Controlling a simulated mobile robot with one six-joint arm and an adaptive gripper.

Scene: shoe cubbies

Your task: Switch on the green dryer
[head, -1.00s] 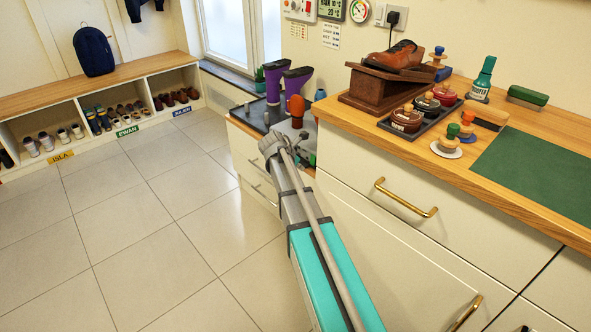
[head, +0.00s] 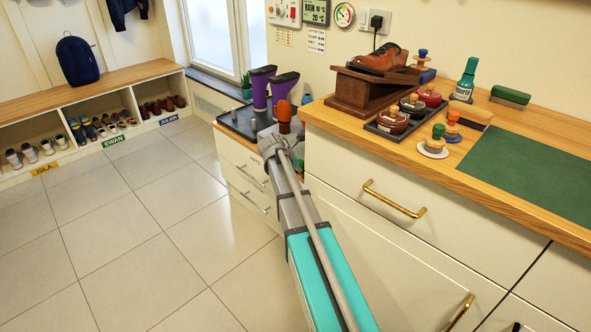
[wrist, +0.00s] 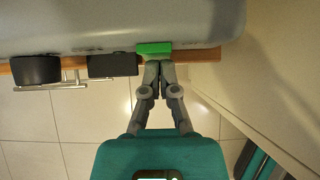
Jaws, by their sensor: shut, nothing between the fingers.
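A grey unit (head: 236,118) with upright posts stands on the low cabinet, with a purple boot (head: 261,88), another purple boot (head: 284,86) and an orange-topped piece (head: 284,112) on or beside it. In the wrist view a broad grey body (wrist: 90,25) fills the top, and a bright green piece (wrist: 153,48) sits at its edge. My gripper (wrist: 153,68) is shut and empty, its fingertips at the green piece; I cannot tell whether they touch. In the head view my wrist hides the fingertips. No whole dryer in green is clear.
A taller cabinet with a wooden top (head: 470,165) stands close on the right, carrying a brown shoe (head: 380,58) and polish jars. Tiled floor (head: 130,240) is clear on the left.

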